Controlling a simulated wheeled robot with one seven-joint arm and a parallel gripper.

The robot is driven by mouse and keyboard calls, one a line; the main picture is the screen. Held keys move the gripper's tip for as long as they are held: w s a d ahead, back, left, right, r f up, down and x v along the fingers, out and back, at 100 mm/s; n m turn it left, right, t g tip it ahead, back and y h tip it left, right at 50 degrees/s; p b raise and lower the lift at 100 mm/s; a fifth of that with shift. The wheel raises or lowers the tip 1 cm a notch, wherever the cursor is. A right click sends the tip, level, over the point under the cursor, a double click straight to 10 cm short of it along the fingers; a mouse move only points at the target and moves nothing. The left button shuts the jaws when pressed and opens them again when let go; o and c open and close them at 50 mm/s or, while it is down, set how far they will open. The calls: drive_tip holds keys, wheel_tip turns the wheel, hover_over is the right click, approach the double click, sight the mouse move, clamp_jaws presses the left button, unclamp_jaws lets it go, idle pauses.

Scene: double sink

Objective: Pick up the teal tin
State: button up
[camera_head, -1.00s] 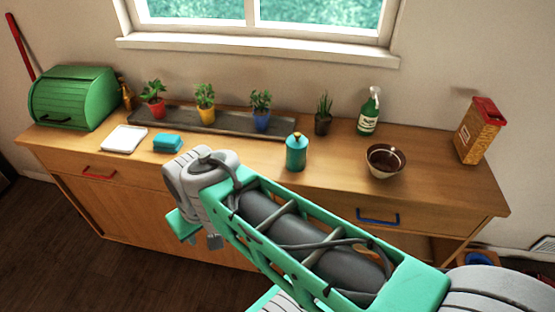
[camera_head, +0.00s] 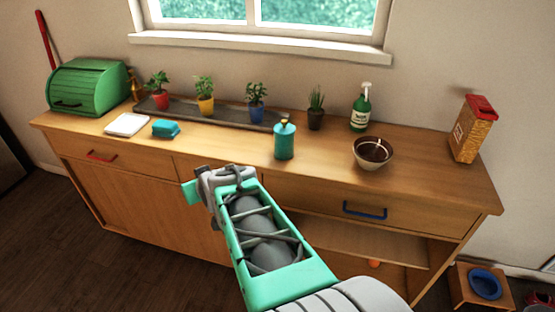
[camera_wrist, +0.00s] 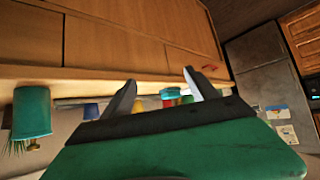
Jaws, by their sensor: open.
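The teal tin (camera_head: 284,141) stands upright on the wooden counter, near its front edge and right of the middle, with a small yellowish piece on top. In the wrist view the tin (camera_wrist: 32,112) appears upside down at the far left, outside the fingers. My gripper (camera_wrist: 160,79) is open and empty, its two dark fingers spread apart. In the head view my wrist is in front of the counter, left of the tin and apart from it; the fingers are hard to make out there.
On the counter (camera_head: 330,165), a bowl (camera_head: 372,152) stands right of the tin. A green spray bottle (camera_head: 361,107) and potted plants stand behind. A teal block (camera_head: 166,128), white tray (camera_head: 126,124) and green bread box (camera_head: 89,87) are left. The floor in front is clear.

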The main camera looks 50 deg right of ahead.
sight(285, 145)
drive_tip(key=shift+o, duration=0.7)
drive_tip(key=s+d+f+m+t+h+b, duration=0.1)
drive_tip(key=d+f+m+h+b, duration=0.1)
drive_tip(key=d, duration=0.8)
drive_tip(key=shift+s+d+f+t+h, duration=0.15)
drive_tip(key=shift+d+f+t+h, duration=0.15)
drive_tip(key=shift+h, duration=0.3)
drive_tip(key=shift+o, duration=0.2)
drive_tip(key=s+d+h, duration=0.1)
drive_tip(key=d, duration=0.1)
drive_tip(key=s+d+m+h+b, duration=0.1)
drive_tip(key=d, duration=0.1)
drive_tip(key=d+b, duration=0.1)
drive_tip(key=d, duration=0.1)
drive_tip(key=shift+s+d+r+m+t+h, duration=0.2)
drive_tip(key=shift+s+r+m+t+h, duration=0.15)
drive_tip(key=shift+s+m+t+h, duration=0.05)
drive_tip(key=s+d+h, duration=0.1)
drive_tip(key=d, duration=0.1)
drive_tip(key=s+d+r+m+h, duration=0.1)
drive_tip(key=s+d, duration=0.1)
drive_tip(key=s+d+r+m+h+b, duration=0.1)
drive_tip(key=s+d+h, duration=0.1)
drive_tip(key=d, duration=0.1)
drive_tip(key=shift+s+d, duration=0.1)
drive_tip(key=shift+s, duration=0.05)
drive_tip(key=x, duration=0.7)
drive_tip(key=shift+f, duration=0.3)
drive_tip(key=shift+s, duration=0.1)
drive_tip(key=shift+c, duration=0.5)
